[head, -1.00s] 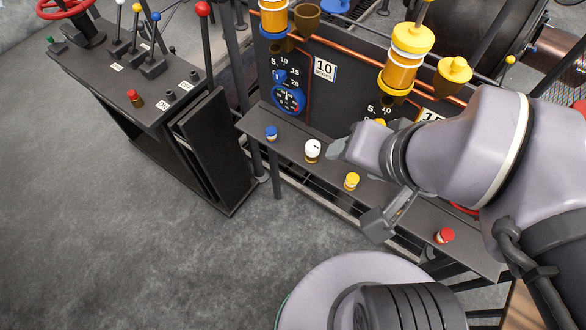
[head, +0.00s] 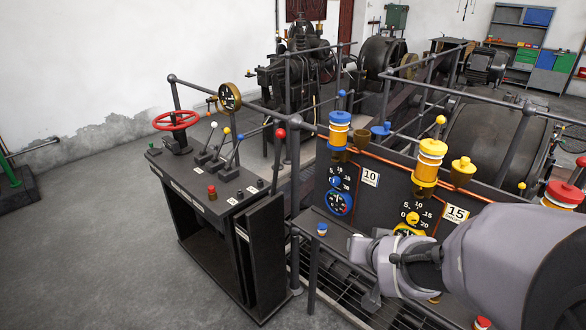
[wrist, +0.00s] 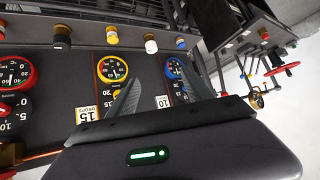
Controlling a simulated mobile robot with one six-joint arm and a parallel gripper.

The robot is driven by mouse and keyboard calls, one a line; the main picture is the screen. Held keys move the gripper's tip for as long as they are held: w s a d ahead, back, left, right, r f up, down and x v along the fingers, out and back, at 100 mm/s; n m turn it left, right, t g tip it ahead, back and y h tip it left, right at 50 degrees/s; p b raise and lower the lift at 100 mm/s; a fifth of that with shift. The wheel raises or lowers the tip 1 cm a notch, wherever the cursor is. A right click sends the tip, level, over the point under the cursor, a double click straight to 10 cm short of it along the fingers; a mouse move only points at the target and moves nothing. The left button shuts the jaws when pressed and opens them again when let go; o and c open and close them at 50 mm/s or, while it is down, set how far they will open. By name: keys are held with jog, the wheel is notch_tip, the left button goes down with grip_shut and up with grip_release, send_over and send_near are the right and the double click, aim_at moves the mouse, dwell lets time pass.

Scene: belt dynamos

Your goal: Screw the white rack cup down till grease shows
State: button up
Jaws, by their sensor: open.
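The white rack cup (wrist: 150,40) stands on the rack shelf in the wrist view, between a yellow cup (wrist: 111,35) and a blue cup (wrist: 180,43). It is small there, and I cannot tell whether grease shows. In the head view a bit of white (head: 356,238) beside my wrist may be its cap; my arm hides the rest. My gripper (wrist: 153,74) is open and empty, its two fingers apart from the white cup, which lies beyond their tips. In the head view my gripper is mostly hidden by my wrist.
Behind the shelf is a dark panel with dials and yellow (head: 427,165) and blue (head: 338,130) oilers. A lever console (head: 215,190) stands to the left.

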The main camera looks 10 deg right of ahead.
jog(key=w+d+f+n+t, duration=0.1)
jog(key=w+d+f+t, duration=0.15)
jog(key=f, duration=0.45)
jog(key=w+d+f+n+t, duration=0.2)
jog(key=w+d+f, duration=0.15)
jog(key=f, duration=0.35)
jog(key=shift+g+y, duration=0.25)
jog(key=shift+y, duration=0.15)
jog(key=b+x, duration=0.3)
jog(key=x, duration=1.3)
jog(key=shift+w+d+f, duration=0.15)
jog(key=shift+w+f, duration=0.1)
jog(key=shift+f, duration=0.1)
jog(key=shift+c, duration=0.2)
grip_shut()
jog(key=shift+m+b, duration=0.3)
jog(key=shift+b, duration=0.05)
jog(key=shift+h, duration=0.3)
